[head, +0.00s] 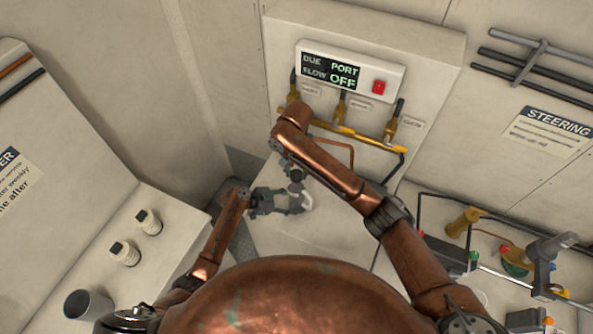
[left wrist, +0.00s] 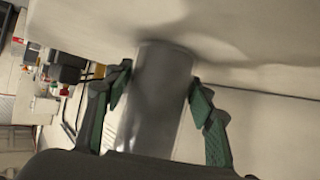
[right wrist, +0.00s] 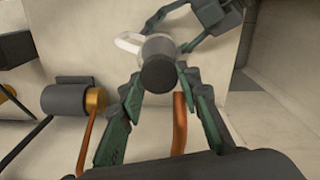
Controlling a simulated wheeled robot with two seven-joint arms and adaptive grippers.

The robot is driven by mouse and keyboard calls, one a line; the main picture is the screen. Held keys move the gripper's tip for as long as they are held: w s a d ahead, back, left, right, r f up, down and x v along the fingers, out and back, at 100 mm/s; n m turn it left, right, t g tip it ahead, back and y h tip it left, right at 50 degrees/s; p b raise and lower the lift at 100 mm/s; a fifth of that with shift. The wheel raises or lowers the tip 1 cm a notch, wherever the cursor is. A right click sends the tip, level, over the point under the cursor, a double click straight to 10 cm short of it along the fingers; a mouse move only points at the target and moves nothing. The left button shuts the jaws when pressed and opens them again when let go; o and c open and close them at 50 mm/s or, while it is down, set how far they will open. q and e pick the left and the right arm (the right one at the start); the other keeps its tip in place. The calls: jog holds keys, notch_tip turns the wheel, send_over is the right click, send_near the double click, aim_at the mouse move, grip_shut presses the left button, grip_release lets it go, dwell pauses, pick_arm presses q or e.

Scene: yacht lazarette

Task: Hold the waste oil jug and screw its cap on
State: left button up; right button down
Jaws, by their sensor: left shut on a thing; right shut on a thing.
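The waste oil jug, a grey cylinder with a white loop handle, shows in the right wrist view (right wrist: 160,47) and fills the middle of the left wrist view (left wrist: 160,90). In the head view its pale handle (head: 307,201) shows beside my left gripper (head: 292,203). My left gripper is shut on the jug's body, one finger on each side. My right gripper (right wrist: 158,86) is shut on the dark round cap (right wrist: 158,74), which lines up with the jug's top. Whether the cap is seated or a small gap remains cannot be seen.
Behind stands a panel with brass valves and pipes (head: 345,132) and a display box (head: 351,72) with a red button. White bottles (head: 148,222) and a grey cup (head: 88,305) stand on the left ledge. Pipes and fittings (head: 515,260) crowd the right.

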jog(key=shift+m, duration=0.3)
jog(key=c, duration=1.4)
grip_release()
jog(key=shift+o, duration=0.2)
notch_tip(320, 180, up, 12)
jog(key=shift+s, duration=0.1)
pick_arm(q)
jog(key=o, duration=1.8)
jog(key=shift+c, duration=0.2)
